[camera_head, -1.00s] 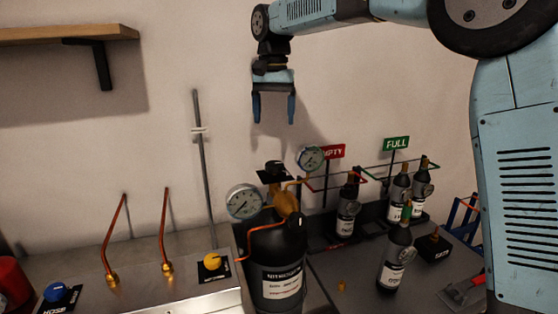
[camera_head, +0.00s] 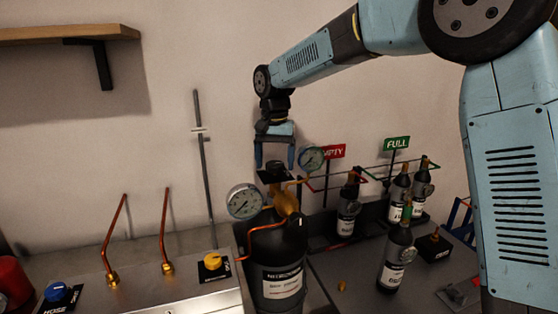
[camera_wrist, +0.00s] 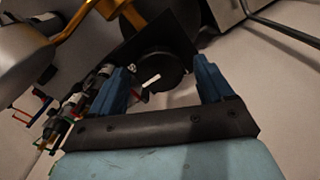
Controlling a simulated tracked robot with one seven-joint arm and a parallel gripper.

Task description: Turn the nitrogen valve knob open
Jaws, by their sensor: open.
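The nitrogen cylinder (camera_head: 279,264) is black with a white label and a brass valve head (camera_head: 284,200). Its dark knob (camera_head: 275,174) sits on top, with a black plate by it. In the wrist view the knob (camera_wrist: 158,76) is round and black, with a white mark, and shows between the fingers. My gripper (camera_head: 275,165) points down over the knob with its blue fingers apart and empty. In the wrist view my gripper (camera_wrist: 161,72) has one finger on either side of the knob. I cannot tell whether the fingertips reach down beside it.
A round gauge (camera_head: 244,201) stands left of the valve, and another gauge (camera_head: 311,159) stands close to the right finger. A yellow knob (camera_head: 212,261) and copper pipes (camera_head: 165,225) are on the left bench. Several bottles stand on the right near the green FULL sign (camera_head: 397,143).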

